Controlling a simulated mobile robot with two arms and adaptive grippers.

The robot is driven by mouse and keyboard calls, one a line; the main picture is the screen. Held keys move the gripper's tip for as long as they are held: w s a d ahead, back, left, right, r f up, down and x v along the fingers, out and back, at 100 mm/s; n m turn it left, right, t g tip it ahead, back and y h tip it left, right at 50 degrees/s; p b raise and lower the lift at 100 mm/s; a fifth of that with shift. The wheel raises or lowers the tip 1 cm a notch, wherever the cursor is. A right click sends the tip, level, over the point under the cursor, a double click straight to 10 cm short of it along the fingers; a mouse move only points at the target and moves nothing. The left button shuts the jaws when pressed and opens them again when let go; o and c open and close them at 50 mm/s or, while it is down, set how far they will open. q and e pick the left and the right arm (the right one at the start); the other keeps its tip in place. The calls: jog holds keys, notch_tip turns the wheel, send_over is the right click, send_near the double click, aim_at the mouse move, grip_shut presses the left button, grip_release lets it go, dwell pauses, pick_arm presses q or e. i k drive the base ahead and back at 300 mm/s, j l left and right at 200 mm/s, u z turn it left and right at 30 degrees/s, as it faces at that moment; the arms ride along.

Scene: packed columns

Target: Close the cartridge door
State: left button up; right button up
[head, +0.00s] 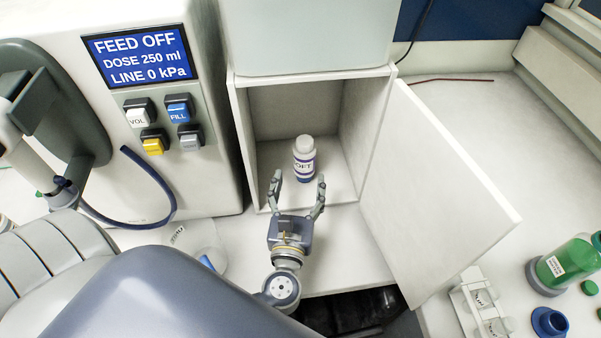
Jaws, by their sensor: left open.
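The cartridge door (436,190) is a flat pale panel, hinged on the right side of an open cabinet (242,140) and swung wide out to the right. A white bottle (304,150) with a blue-banded label stands upright inside the cabinet; its label is partly readable. My left gripper (298,184) is open in front of the cabinet mouth, with its fingers pointing in toward the bottle. It appears empty, with the bottle just beyond the fingertips; I cannot tell whether they touch. My right gripper does not show.
A machine with a blue "FEED OFF" screen (141,55) and several buttons stands on the left. A clear vessel (199,245) sits near my arm. A white rack (480,305) and a green bottle (566,262) stand at the right, beyond the door's free edge.

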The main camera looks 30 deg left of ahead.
aim_at(431, 212)
jog(key=k+l, duration=0.3)
jog(key=k, duration=0.15)
jog(key=k+l, duration=0.25)
jog(key=k, duration=0.25)
